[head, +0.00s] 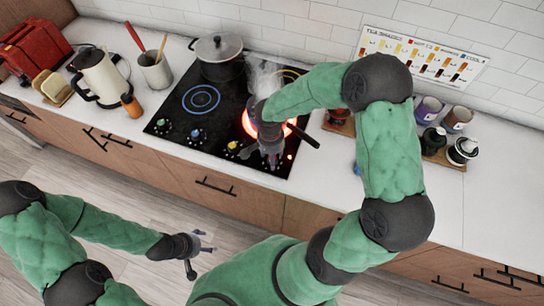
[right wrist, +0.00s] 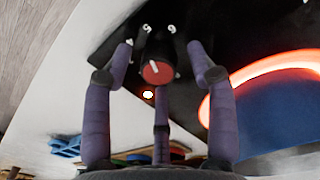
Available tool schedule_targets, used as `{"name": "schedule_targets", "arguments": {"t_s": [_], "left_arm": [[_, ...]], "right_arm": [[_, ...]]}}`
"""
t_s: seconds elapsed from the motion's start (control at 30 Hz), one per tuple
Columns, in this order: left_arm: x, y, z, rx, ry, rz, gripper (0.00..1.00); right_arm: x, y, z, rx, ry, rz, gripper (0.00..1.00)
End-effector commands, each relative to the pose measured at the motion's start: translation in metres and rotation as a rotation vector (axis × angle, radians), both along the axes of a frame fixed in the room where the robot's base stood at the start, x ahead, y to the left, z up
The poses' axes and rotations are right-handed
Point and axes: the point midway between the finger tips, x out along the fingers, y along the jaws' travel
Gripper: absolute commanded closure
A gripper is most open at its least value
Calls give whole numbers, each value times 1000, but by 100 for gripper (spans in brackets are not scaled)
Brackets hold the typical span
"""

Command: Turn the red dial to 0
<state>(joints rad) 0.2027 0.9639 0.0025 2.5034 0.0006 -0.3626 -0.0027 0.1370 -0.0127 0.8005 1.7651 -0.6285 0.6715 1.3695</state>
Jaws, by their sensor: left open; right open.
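The red dial (right wrist: 158,72) shows in the right wrist view, round, with a short white pointer line slanting slightly left of up. White marks (right wrist: 171,29) are printed on the black panel past it; I cannot read them surely. My right gripper (head: 270,157) is over the front right of the cooktop (head: 180,105). Its fingers are open and spread around the dial, and I cannot tell whether any touches it. In the head view this gripper hides the dial. My left gripper (head: 194,250) is open and empty, in front of the counter and above the floor.
Green (head: 161,122), blue (head: 195,134) and yellow (head: 232,146) dials line the cooktop's front. A pot (head: 218,57) stands at the back.

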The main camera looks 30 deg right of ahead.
Motion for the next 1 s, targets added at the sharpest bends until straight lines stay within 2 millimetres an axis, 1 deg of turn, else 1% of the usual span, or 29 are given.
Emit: {"name": "schedule_targets", "arguments": {"t_s": [0.1, 0.33, 0.37, 0.4, 0.47, 0.5, 0.53, 0.57, 0.83, 1.0], "left_arm": [[0, 0, -1, 0, 0, 0, 32], [0, 0, 0, 0, 0, 0, 32], [0, 0, 0, 0, 0, 0, 32], [0, 0, 0, 0, 0, 0, 32], [0, 0, 0, 0, 0, 0, 32], [0, 0, 0, 0, 0, 0, 32], [0, 0, 0, 0, 0, 0, 32], [0, 0, 0, 0, 0, 0, 32], [0, 0, -1, 0, 0, 0, 32], [0, 0, -3, 0, 0, 0, 32]], "right_arm": [[0, 0, -4, 1, 1, 0, 42], [0, 0, -4, 1, 1, 0, 42], [0, 0, -4, 1, 1, 0, 48], [0, 0, -4, 1, 1, 0, 59], [0, 0, -4, 1, 1, 0, 76], [0, 0, -4, 1, 1, 0, 88], [0, 0, -4, 1, 1, 0, 96], [0, 0, -4, 1, 1, 0, 98], [0, 0, -4, 0, -1, 16, 99], [0, 0, -4, 0, -1, 77, 99]]}}
